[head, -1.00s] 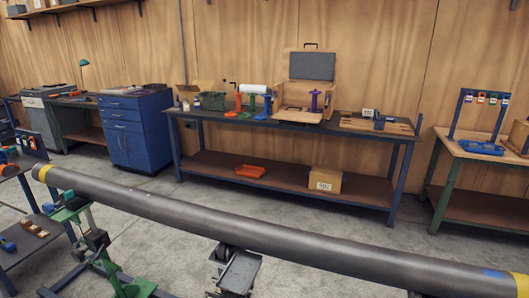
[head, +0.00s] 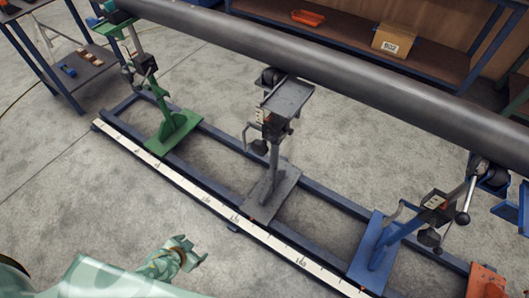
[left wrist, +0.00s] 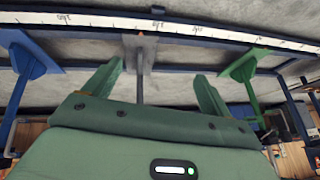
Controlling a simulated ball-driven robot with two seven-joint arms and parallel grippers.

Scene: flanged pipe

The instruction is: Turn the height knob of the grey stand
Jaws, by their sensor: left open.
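The grey stand (head: 272,190) stands mid-rail under the long pipe (head: 330,65), between a green and a blue stand. My left gripper (head: 190,256) is low at the bottom left of the head view, in front of the rail and well apart from the grey stand. In the left wrist view its two green fingers (left wrist: 158,88) are spread and empty, with the grey stand's post (left wrist: 140,60) behind, between them. My right gripper is out of view.
A white measuring strip (head: 215,205) runs along the blue floor rail. The green stand (head: 172,130) is to the left, the blue stand (head: 385,240) to the right. The pipe passes over all. Open concrete floor (head: 60,190) lies in front of the rail.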

